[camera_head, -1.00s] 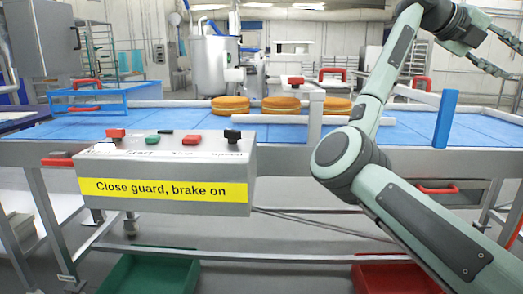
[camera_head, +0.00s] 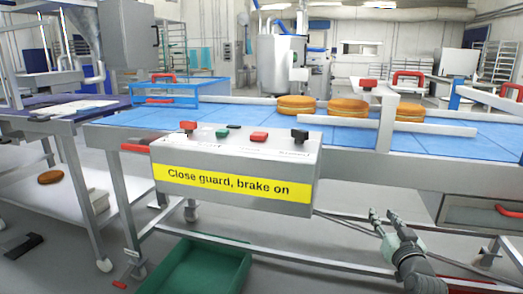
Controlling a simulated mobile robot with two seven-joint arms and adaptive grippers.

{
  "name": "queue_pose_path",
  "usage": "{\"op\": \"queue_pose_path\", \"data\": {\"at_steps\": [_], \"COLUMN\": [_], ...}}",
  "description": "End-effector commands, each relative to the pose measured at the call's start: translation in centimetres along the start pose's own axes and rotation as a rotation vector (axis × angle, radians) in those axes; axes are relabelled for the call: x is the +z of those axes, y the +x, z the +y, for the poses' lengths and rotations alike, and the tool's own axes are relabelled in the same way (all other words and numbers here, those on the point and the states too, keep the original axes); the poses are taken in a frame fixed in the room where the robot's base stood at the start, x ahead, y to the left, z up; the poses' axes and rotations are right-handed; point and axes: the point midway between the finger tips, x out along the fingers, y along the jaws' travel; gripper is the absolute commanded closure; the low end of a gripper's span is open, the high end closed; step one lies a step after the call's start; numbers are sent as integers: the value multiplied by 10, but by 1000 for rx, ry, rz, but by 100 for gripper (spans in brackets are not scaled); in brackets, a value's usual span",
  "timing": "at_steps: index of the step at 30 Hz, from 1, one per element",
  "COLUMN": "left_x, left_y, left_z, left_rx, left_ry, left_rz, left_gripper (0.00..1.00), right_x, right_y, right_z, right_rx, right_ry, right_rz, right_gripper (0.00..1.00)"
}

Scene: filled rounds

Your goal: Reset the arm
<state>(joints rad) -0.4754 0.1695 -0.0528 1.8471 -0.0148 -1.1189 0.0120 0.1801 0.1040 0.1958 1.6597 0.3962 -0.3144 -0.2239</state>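My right gripper (camera_head: 383,216) is in the camera_head view at the lower right, in front of the conveyor's frame and below the belt. Its two fingers point up and away and stand apart, with nothing seen between them. Only the gripper and the wrist end of my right arm (camera_head: 417,275) show, coming in from the bottom edge. My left arm and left gripper are not in view.
A grey control box (camera_head: 235,206) with a yellow label "Close guard, brake on" stands left of my gripper. Behind it, filled rounds (camera_head: 347,107) sit on a blue conveyor belt (camera_head: 350,136). A green crate (camera_head: 185,270) is on the floor. A side table stands left.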

Motion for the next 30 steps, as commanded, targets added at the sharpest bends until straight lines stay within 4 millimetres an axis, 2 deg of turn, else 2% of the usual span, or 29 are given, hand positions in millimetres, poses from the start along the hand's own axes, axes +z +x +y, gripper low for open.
{"op": "queue_pose_path", "data": {"at_steps": [1, 3, 5, 6, 8, 9, 11, 12, 14, 15, 18, 22, 25, 30], "left_x": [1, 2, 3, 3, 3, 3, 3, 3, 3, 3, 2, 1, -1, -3], "left_y": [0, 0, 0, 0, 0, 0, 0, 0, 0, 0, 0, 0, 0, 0], "left_z": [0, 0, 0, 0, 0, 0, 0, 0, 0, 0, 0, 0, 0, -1], "left_rx": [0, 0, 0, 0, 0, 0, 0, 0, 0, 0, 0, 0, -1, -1], "left_ry": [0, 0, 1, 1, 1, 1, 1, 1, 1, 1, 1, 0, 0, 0], "left_rz": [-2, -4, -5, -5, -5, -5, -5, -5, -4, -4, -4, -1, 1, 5], "left_gripper": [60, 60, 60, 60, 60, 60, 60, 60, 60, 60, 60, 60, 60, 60], "right_x": [38, 87, 127, 152, 189, 212, 245, 266, 293, 309, 340, 364, 371, 374], "right_y": [-15, -38, -60, -78, -106, -126, -159, -182, -219, -244, -301, -359, -384, -396], "right_z": [-6, -13, -17, -19, -22, -22, -23, -22, -21, -18, -14, -8, -5, -3], "right_rx": [-16, -35, -48, -55, -63, -67, -70, -70, -69, -66, -55, -39, -30, -25], "right_ry": [-24, -57, -84, -102, -128, -143, -169, -185, -212, -229, -269, -308, -326, -334], "right_rz": [-93, -219, -327, -399, -507, -577, -683, -754, -858, -925, -1074, -1214, -1274, -1302], "right_gripper": [66, 66, 66, 66, 66, 66, 66, 66, 66, 66, 66, 66, 66, 66]}}
